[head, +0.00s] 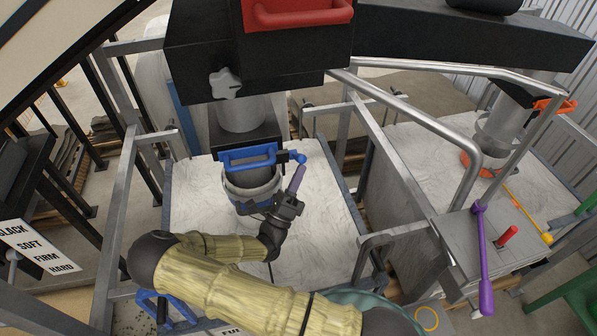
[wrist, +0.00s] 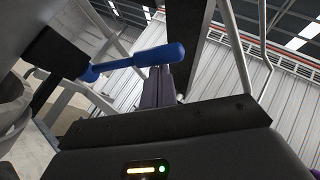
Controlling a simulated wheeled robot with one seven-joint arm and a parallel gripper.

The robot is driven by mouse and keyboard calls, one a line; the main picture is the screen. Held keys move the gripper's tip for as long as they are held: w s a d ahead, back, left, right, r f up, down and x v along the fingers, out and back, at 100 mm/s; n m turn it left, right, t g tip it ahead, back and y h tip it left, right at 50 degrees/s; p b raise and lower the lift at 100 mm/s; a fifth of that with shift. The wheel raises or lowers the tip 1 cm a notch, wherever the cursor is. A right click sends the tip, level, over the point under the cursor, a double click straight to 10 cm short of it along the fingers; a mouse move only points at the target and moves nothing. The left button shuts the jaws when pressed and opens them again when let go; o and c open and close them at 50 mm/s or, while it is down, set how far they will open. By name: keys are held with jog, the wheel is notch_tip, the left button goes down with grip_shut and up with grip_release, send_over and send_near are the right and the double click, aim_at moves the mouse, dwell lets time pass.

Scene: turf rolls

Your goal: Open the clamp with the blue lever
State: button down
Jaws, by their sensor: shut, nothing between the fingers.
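The clamp is a collar (head: 252,186) around the grey pipe hanging over a white bale. A blue bracket-shaped handle (head: 248,157) sits at its front. The blue lever (head: 298,157) sticks out to the right of the collar and ends in a rounded knob. In the wrist view the lever (wrist: 155,57) runs rightward from a black block to its thick blue end. My gripper (head: 300,170) is shut and empty, its purple fingers pointing up at the lever's end. In the wrist view the fingertips (wrist: 168,72) appear right by the lever end; I cannot tell whether they touch.
A metal rail frame (head: 430,120) stands to the right, with a purple lever (head: 483,260) and a red handle (head: 507,237). A second pipe with an orange clamp (head: 485,165) stands beyond. A black beam with a red handle (head: 297,12) hangs overhead.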

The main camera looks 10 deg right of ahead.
jog(key=r+n+y+p, duration=0.1)
jog(key=p, duration=0.1)
jog(key=r+n+y+p, duration=0.1)
jog(key=y+p, duration=0.1)
jog(key=p, duration=0.1)
jog(key=shift+w+r+n+t, duration=0.1)
jog(key=shift+w+n+t, duration=0.2)
jog(key=shift+w+n, duration=0.1)
jog(key=s+d+f+b+v, duration=0.1)
jog(key=b+v, duration=0.4)
jog(key=v, duration=0.8)
jog(key=shift+d+f, duration=0.15)
jog(key=shift+d, duration=0.5)
